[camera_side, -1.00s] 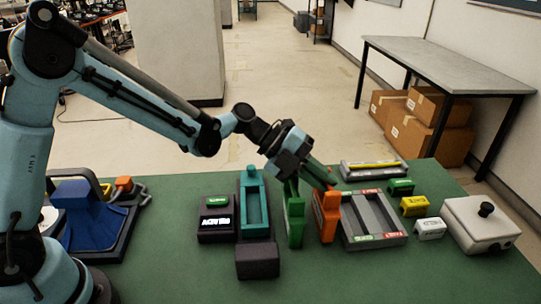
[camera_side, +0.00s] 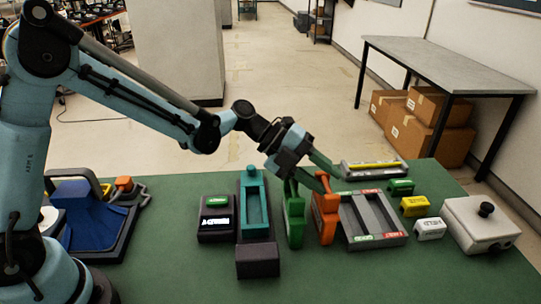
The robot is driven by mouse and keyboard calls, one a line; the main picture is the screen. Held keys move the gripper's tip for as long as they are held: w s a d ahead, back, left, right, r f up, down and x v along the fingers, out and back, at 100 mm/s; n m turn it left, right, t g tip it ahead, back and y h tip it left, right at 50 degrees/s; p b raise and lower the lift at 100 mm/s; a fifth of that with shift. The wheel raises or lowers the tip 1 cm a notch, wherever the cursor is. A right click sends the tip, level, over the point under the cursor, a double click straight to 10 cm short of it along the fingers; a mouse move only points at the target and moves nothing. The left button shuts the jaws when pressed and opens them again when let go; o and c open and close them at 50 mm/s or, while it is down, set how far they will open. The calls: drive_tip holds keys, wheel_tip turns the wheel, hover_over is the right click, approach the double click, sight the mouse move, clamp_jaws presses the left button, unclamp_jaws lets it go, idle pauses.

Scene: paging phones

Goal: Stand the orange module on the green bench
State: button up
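The orange module (camera_side: 325,222) stands upright on the green bench (camera_side: 370,275), just right of a green module (camera_side: 295,222). It is close to the left edge of the grey tray. My gripper (camera_side: 331,180) comes down from the upper left. Its two fingers are spread, one on each side of the orange module's narrow top. The gripper looks open, and the fingers partly hide that top. I cannot tell whether either finger still touches it.
The grey tray (camera_side: 374,241) lies right of the orange module. A teal holder (camera_side: 254,230) and a dark box with a display (camera_side: 217,229) stand left. Small green (camera_side: 401,187), yellow (camera_side: 415,206) and white (camera_side: 430,229) blocks and a white knobbed box (camera_side: 480,224) stand right. The front bench is clear.

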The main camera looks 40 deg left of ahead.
drive_tip(key=v, duration=1.1)
drive_tip(key=w+a+r+n+t, duration=0.1)
drive_tip(key=w+r+n+t, duration=0.15)
drive_tip(key=r+t, duration=0.35)
drive_tip(key=w+a+r+n+t, duration=0.1)
drive_tip(key=w+r+n+t, duration=0.1)
drive_tip(key=r+n+t, duration=0.35)
drive_tip(key=a+r+n+t+y, duration=0.4)
drive_tip(key=a+r+n+y, duration=0.2)
drive_tip(key=a+n+y, duration=0.25)
drive_tip(key=s+a+f+n+g+y, duration=0.55)
drive_tip(key=f+n, duration=0.25)
drive_tip(key=n, duration=0.2)
drive_tip(key=s+d+f+n+g+h, duration=0.1)
drive_tip(key=s+d+f+g, duration=0.1)
drive_tip(key=s+f, duration=0.4)
drive_tip(key=s+d+f+n+g+h, duration=0.1)
drive_tip(key=s+d+f+n+g, duration=0.1)
drive_tip(key=s+f, duration=0.4)
drive_tip(key=d+g, duration=0.1)
drive_tip(key=g, duration=0.1)
drive_tip(key=shift+s+d+f+g+h, duration=0.2)
drive_tip(key=shift+s+d+g+h, duration=0.1)
drive_tip(key=shift+g+h, duration=0.1)
